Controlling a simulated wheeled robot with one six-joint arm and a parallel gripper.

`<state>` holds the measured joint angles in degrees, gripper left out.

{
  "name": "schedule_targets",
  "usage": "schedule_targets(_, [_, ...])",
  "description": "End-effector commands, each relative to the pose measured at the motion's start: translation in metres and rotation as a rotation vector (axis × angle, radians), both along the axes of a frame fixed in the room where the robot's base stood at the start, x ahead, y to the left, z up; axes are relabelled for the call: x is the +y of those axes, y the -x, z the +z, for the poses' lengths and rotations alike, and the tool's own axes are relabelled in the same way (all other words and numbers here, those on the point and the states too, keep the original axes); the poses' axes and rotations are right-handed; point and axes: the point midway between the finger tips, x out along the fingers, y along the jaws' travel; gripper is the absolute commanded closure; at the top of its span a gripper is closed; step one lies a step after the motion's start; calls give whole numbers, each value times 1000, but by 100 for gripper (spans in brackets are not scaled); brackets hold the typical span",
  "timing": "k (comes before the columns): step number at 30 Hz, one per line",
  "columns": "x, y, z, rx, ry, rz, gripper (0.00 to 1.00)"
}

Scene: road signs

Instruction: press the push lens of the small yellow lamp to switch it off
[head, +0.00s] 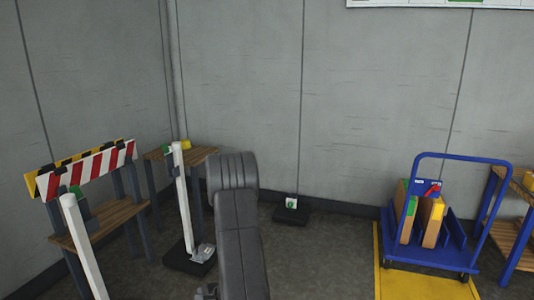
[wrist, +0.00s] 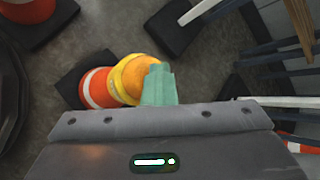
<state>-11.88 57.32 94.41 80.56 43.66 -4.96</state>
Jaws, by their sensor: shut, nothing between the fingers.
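The small yellow lamp (wrist: 120,76) shows in the wrist view with its round orange push lens (wrist: 138,72) facing the camera. It appears to sit at the top of an orange and white cone (wrist: 97,88) on a black base. My gripper (wrist: 158,72) is shut and empty, its pale green fingertips together. The tips overlap the right part of the lens in the picture; I cannot tell whether they touch it. I cannot tell whether the lens is lit. In the head view my grey arm is in front, and neither the lamp nor the gripper shows.
Another cone (wrist: 28,10) stands at the upper left of the wrist view. In the head view, a striped barrier (head: 95,165) and a wooden bench (head: 105,218) are at left. A white post (head: 184,195) stands by my arm. A blue trolley (head: 430,258) is at right.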

Motion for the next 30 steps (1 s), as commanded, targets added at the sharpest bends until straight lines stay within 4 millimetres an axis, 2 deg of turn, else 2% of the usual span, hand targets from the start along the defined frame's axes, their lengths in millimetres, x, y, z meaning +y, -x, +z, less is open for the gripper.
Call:
schedule_targets(1, [-3,5,-14,12,17,1,100])
schedule_targets(14, [-3,5,-14,11,17,3,100])
schedule_targets(25, [-3,5,-10,13,18,2,100])
schedule_targets(30, [-4,5,1,12,18,3,100])
